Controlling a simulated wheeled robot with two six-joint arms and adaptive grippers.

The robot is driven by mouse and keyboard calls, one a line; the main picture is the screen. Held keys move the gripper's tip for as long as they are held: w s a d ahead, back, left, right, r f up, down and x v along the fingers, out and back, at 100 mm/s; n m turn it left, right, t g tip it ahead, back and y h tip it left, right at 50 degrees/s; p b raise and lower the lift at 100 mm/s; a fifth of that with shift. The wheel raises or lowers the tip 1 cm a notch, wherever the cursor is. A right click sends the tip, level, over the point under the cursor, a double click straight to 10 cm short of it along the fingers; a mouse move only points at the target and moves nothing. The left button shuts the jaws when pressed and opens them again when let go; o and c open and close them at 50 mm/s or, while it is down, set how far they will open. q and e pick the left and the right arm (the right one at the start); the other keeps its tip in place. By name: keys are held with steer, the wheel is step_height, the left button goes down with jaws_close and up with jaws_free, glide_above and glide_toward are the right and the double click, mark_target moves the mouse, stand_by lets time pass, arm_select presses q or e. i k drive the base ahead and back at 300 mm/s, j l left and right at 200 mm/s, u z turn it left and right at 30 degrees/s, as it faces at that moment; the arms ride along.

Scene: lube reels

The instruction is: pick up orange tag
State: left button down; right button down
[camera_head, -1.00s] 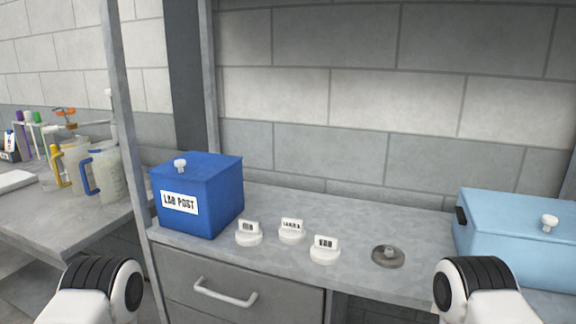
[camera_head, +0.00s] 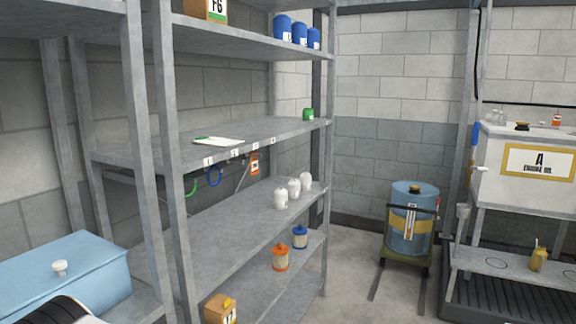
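An orange tag (camera_head: 255,164) with a small pale marking hangs just below the front edge of the middle shelf board in the head view. It is near a green loop (camera_head: 191,187) and a blue loop (camera_head: 215,176), which hang from the same shelf to its left. Neither gripper is in view. Only a white and black part of one of my arms shows at the bottom left corner, far from the tag.
The metal shelf (camera_head: 225,237) holds white bottles (camera_head: 281,198), an orange container (camera_head: 280,257) and a blue one (camera_head: 300,237). A light blue box (camera_head: 65,275) stands at lower left. A blue drum (camera_head: 412,220) stands right, with open floor (camera_head: 345,270) before it.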

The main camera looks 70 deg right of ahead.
mark_target(254, 163)
steer(key=z, duration=2.2)
steer(key=i+l+z, duration=0.55)
steer(key=i, duration=0.15)
steer(key=i+l+z, duration=0.1)
steer(key=i+z, duration=0.15)
steer(key=i, duration=0.15)
steer(key=i+l, duration=0.15)
steer(key=i, duration=0.5)
steer(key=i+l+z, duration=0.1)
steer(key=i, duration=0.6)
steer(key=l, duration=0.1)
